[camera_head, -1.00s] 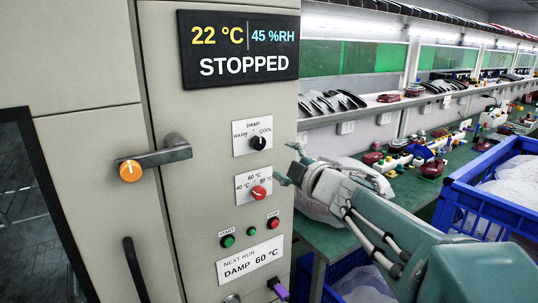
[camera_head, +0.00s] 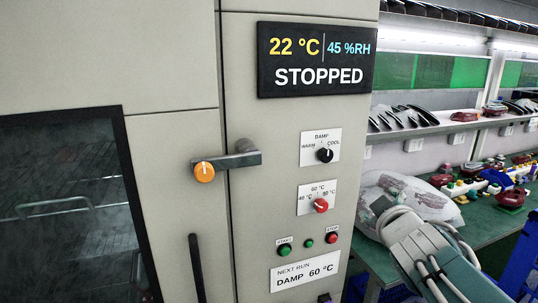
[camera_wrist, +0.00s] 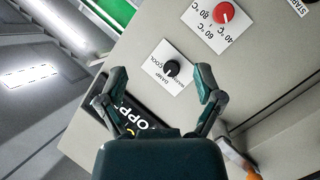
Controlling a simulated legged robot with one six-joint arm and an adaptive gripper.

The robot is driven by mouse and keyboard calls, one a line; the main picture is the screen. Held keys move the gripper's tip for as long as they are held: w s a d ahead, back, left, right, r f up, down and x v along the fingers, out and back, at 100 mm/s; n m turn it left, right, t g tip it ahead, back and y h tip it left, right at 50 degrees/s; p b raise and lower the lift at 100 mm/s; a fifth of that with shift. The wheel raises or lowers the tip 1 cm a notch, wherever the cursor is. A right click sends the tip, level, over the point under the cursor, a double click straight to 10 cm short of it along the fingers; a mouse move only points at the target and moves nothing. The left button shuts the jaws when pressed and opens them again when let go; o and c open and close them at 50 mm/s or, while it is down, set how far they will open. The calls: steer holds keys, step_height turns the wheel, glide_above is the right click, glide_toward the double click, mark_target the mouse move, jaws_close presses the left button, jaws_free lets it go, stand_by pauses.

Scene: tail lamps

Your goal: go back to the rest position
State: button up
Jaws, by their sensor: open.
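My gripper (camera_wrist: 161,80) is open and empty in the wrist view, its two fingers spread in front of the control panel. In the head view my forearm (camera_head: 440,262) is at lower right, clear of the panel; the fingers are not clear there. The cabinet's display (camera_head: 316,61) reads 22 °C, 45 %RH, STOPPED. Below it are a black damp knob (camera_head: 325,155), whose mark points roughly up to DAMP, and a red temperature knob (camera_head: 320,205) whose setting is hard to read. A card (camera_head: 305,272) reads NEXT RUN DAMP 60 °C.
The cabinet door has an orange-ended handle (camera_head: 205,172) and a dark window (camera_head: 75,205). Green START (camera_head: 285,250) and red STOP (camera_head: 331,238) buttons sit under the knobs. On the right, a green bench (camera_head: 485,235) carries a clear bag (camera_head: 400,200) and several lamps. A blue crate (camera_head: 522,262) is at the edge.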

steer(key=s+a+f+m+g+y, duration=0.1)
steer(key=s+a+f+m+g, duration=0.2)
steer(key=s, duration=0.7)
steer(key=s+a+f+m+g+y, duration=0.1)
steer(key=s+a+f+m+g, duration=0.2)
steer(key=s+f+g, duration=0.4)
step_height(320, 180, down, 6)
steer(key=s+m, duration=0.1)
steer(key=s, duration=0.1)
steer(key=shift+s+a+r, duration=0.25)
steer(key=shift+s+a, duration=0.15)
